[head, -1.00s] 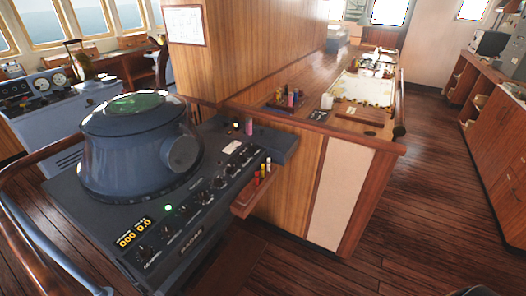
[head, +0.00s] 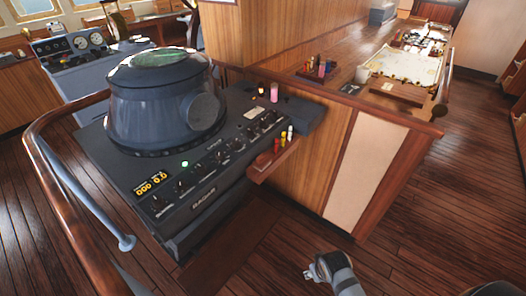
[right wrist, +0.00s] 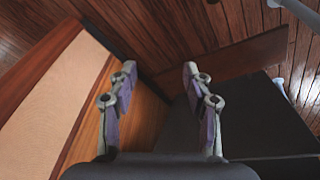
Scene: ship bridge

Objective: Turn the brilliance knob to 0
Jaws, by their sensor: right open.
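The grey radar console (head: 175,222) stands at the left in the head view. A row of small dark knobs (head: 208,167) runs along its sloping front panel, from yellow digits at the lower left to the upper right. The labels are too small to read, so I cannot tell which knob is brilliance. Part of my right arm (head: 342,275) shows at the bottom, well apart from the console. In the right wrist view my right gripper (right wrist: 158,78) is open and empty, with floor and panelling beyond it. My left gripper is not in view.
A small wooden shelf (head: 272,160) with colored items juts from the console's right end. A wooden cabinet (head: 312,155) with a chart on top stands to the right. A curved handrail (head: 38,128) borders the console's left. The wooden floor in front is clear.

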